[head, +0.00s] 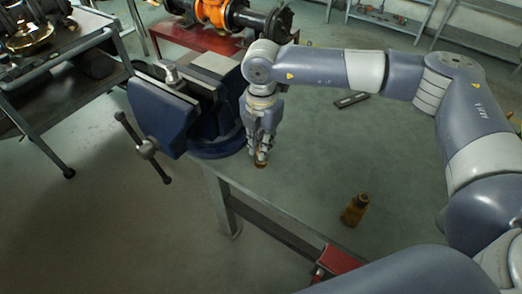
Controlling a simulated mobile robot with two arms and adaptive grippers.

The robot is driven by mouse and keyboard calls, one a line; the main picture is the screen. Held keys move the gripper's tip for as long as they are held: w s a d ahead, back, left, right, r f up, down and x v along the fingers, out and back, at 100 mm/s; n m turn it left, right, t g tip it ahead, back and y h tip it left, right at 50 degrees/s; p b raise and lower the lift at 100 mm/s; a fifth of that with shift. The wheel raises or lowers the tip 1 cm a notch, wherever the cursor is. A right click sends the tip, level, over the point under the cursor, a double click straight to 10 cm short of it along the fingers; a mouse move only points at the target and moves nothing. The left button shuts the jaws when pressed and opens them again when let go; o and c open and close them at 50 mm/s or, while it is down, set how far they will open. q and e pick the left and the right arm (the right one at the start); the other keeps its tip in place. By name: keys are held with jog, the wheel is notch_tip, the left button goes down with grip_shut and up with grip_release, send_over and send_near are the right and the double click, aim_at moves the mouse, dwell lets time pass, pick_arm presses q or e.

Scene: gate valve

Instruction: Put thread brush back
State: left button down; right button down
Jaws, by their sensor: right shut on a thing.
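My right gripper (261,155) points down over the grey-green workbench (310,170), just right of the blue vise. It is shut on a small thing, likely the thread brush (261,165). Only a small brownish-orange part of it shows at the fingertips, at or close above the bench top. The fingers hide the rest, and I cannot tell whether it touches the bench. My left gripper is not in view.
The blue vise (165,115) with its handle stands at the bench's left corner, close to my right gripper. A brown bottle (355,210) stands near the front edge. A dark flat piece (351,100) lies farther back. The middle of the bench is clear.

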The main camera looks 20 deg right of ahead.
aim_at(260, 164)
notch_tip(260, 164, down, 3)
jog(key=shift+r+b, duration=0.15)
jog(key=shift+b, duration=0.25)
jog(key=c, duration=1.6)
grip_release()
jog(key=shift+o, duration=0.2)
